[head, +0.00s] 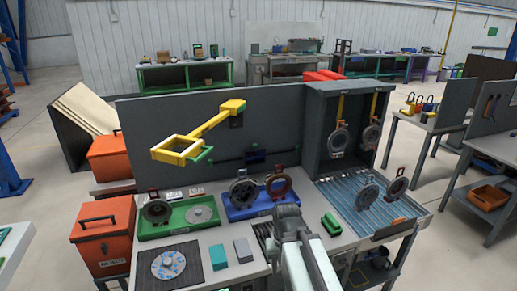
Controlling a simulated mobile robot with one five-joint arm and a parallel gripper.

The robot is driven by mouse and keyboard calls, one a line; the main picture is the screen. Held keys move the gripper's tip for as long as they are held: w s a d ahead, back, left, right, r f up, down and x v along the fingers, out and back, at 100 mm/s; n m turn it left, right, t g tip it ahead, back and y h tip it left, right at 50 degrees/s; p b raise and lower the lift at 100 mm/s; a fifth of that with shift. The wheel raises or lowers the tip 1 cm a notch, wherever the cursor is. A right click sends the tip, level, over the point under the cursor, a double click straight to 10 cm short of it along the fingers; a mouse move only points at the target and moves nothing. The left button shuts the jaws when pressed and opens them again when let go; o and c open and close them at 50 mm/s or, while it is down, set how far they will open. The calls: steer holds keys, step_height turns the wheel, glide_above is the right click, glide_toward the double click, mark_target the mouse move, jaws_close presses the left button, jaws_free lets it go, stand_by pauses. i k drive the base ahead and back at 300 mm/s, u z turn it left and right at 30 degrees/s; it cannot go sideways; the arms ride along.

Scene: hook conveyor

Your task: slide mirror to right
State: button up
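A yellow arm with a square yellow frame (176,150) sticks out from the grey back panel at the left. The frame is tilted, with a green tab at its right corner. It looks like the mirror, but I cannot tell if glass fills it. Its yellow block end (233,106) is at the upper right, by a dark mount on the panel. My gripper (268,238) is low at the front of the bench, well below and right of the frame. Its fingers are unclear.
A green tray (178,228) and a blue tray (238,213) with round parts stand below the panel. A grey cabinet (316,130) with hanging round parts bounds the right. A ribbed blue tray (345,205) lies before it. Orange boxes (100,238) stand left.

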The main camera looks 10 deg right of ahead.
mark_target(254, 156)
steer(key=z, duration=0.1)
steer(key=i, duration=1.55)
steer(key=u, duration=0.85)
steer(key=k, duration=0.85)
steer(key=u, duration=0.15)
steer(key=i, duration=0.95)
steer(key=z, duration=0.05)
